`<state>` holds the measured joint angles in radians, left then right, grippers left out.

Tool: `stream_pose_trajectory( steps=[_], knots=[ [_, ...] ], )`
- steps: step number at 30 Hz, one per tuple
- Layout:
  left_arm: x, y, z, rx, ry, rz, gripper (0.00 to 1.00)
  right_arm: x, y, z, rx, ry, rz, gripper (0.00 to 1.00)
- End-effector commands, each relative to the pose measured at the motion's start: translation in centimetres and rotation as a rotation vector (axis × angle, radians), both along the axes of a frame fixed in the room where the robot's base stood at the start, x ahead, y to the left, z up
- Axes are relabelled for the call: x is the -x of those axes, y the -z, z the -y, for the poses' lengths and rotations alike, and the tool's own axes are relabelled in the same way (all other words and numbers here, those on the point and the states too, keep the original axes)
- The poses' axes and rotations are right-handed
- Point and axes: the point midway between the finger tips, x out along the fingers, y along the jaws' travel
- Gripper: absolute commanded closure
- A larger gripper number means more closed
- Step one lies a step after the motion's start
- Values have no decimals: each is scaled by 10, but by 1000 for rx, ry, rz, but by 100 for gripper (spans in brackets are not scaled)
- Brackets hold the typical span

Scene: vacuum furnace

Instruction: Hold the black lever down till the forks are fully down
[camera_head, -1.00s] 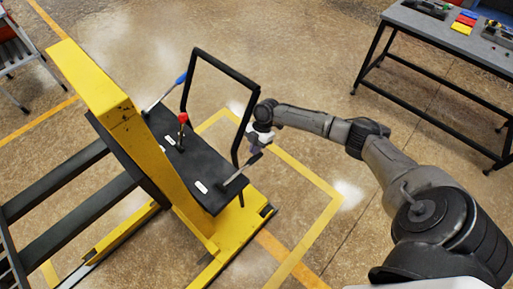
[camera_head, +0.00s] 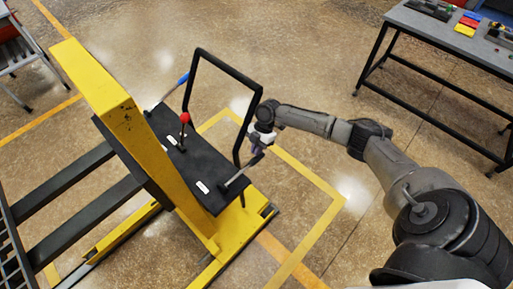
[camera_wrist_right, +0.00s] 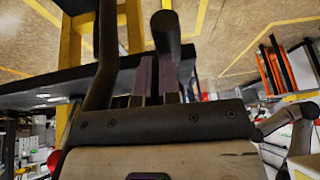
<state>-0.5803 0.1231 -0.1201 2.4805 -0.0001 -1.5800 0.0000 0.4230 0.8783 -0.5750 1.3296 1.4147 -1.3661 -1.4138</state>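The yellow lift (camera_head: 135,130) stands at the left with two dark forks (camera_head: 95,212) reaching left. The forks look near the floor, but any gap below them is hard to judge. The black lever (camera_head: 236,181) sticks out from the right end of the lift's dark top plate. My right gripper (camera_head: 256,156) is at the lever's outer end. In the right wrist view the black lever grip (camera_wrist_right: 166,32) lies across the purple fingertips of my right gripper (camera_wrist_right: 156,72). The fingers are close together and appear shut, against the grip rather than around it. My left gripper is not in view.
A black push-bar frame (camera_head: 222,68) rises beside my right gripper. A red-knobbed lever (camera_head: 185,118) and a blue-handled lever (camera_head: 183,79) stand on the top plate. A grey workbench (camera_head: 455,38) is at the upper right. The floor between is clear.

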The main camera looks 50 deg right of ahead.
Motion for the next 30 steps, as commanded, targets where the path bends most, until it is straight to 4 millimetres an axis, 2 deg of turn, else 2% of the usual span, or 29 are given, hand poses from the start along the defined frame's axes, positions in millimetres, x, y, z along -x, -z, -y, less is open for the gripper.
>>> stream_pose_trajectory(
  steps=[1,16,30],
  knots=[
    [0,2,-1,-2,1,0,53,5,10,2,11,1,-15,100],
    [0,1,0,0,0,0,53,5,7,4,11,1,-14,100],
    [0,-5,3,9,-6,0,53,-2,-55,28,5,0,-2,100]
  ],
)
